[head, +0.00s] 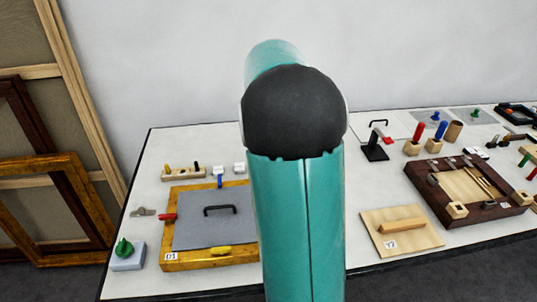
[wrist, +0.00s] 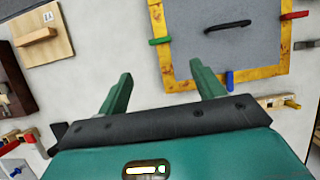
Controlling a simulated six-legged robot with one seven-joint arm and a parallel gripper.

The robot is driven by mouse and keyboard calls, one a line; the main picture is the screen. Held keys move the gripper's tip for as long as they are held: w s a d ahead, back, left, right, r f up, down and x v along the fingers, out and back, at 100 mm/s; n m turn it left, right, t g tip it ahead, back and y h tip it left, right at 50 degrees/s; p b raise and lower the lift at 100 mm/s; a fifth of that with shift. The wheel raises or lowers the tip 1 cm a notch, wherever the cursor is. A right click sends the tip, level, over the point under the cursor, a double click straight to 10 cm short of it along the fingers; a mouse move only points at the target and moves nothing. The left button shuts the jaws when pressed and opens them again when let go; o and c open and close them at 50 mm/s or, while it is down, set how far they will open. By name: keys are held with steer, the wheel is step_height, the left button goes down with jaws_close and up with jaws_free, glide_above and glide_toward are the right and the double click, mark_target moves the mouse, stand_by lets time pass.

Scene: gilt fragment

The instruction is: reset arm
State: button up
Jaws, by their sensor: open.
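My gripper (wrist: 160,92) shows in the wrist view with two green fingers spread apart and nothing between them. It hangs above the table, with the fingertips near the lower edge of a gilt frame (wrist: 167,70) that holds a grey panel with a black handle. In the head view my teal arm stands upright in the middle and hides part of the table; the gripper itself does not show there. The gilt frame (head: 172,262) lies on the table left of my arm, with red, blue and yellow clamps at its edges.
The white table (head: 150,200) also carries a green-knobbed block (head: 127,255), a wooden board with a bar handle (head: 415,238) and a dark tray of tools (head: 425,183). Several coloured-handled tools stand behind. Large frames (head: 60,170) lean on the wall at left.

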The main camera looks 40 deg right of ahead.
steer(key=shift+a, duration=0.1)
stand_by(0.3)
steer(key=s+a+r+n+t+h, duration=0.1)
steer(key=s+a+n+t, duration=0.2)
steer(key=a, duration=1)
steer(key=s+a+r+n+t+h, duration=0.1)
steer(key=s+a+t, duration=0.5)
steer(key=a, duration=0.6)
steer(key=s+r+n, duration=0.1)
steer(key=n, duration=0.1)
steer(key=shift+s+a+n, duration=0.3)
steer(key=shift+a, duration=0.1)
steer(key=shift+d, duration=0.1)
